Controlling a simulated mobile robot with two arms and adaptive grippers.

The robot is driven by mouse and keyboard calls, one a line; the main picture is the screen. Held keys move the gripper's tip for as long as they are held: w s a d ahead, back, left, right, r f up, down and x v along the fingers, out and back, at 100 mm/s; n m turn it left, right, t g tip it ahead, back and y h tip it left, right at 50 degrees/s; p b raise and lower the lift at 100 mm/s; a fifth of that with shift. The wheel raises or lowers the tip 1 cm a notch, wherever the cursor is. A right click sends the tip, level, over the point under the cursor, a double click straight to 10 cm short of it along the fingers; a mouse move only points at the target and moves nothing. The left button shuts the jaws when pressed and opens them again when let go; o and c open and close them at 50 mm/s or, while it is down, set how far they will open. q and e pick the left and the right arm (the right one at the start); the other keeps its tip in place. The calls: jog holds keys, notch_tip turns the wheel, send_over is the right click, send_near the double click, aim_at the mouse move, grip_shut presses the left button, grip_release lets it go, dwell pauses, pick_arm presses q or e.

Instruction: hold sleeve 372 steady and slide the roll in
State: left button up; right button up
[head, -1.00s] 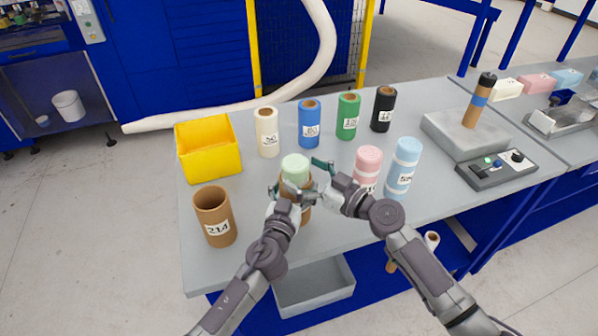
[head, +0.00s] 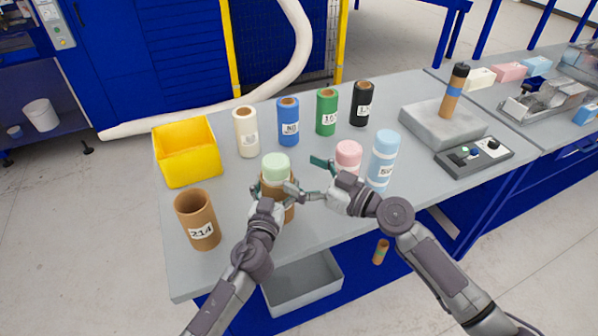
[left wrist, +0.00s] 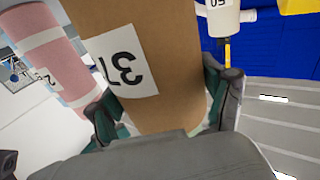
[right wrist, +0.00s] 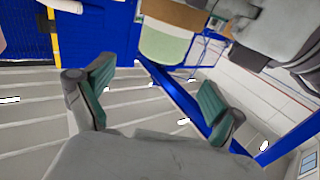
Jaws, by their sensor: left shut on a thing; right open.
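The brown sleeve (head: 279,207) stands on the table with its label partly readable as "37" in the left wrist view (left wrist: 125,62). My left gripper (head: 273,190) is shut around it. A pale green foam roll (head: 275,167) stands upright in the sleeve's mouth, its top part showing above the rim; it also shows in the right wrist view (right wrist: 163,47). My right gripper (head: 318,178) is open and empty, just right of the roll and apart from it. How deep the roll sits is hidden by the sleeve.
Sleeve 214 (head: 198,222) stands front left, the yellow bin (head: 187,154) behind it. A pink roll (head: 348,157) and a blue roll (head: 383,160) stand close to my right gripper. White, blue, green and black rolls line the back. A grey block (head: 440,128) and control box (head: 475,157) are right.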

pick_arm(q)
jog(key=o, duration=1.1)
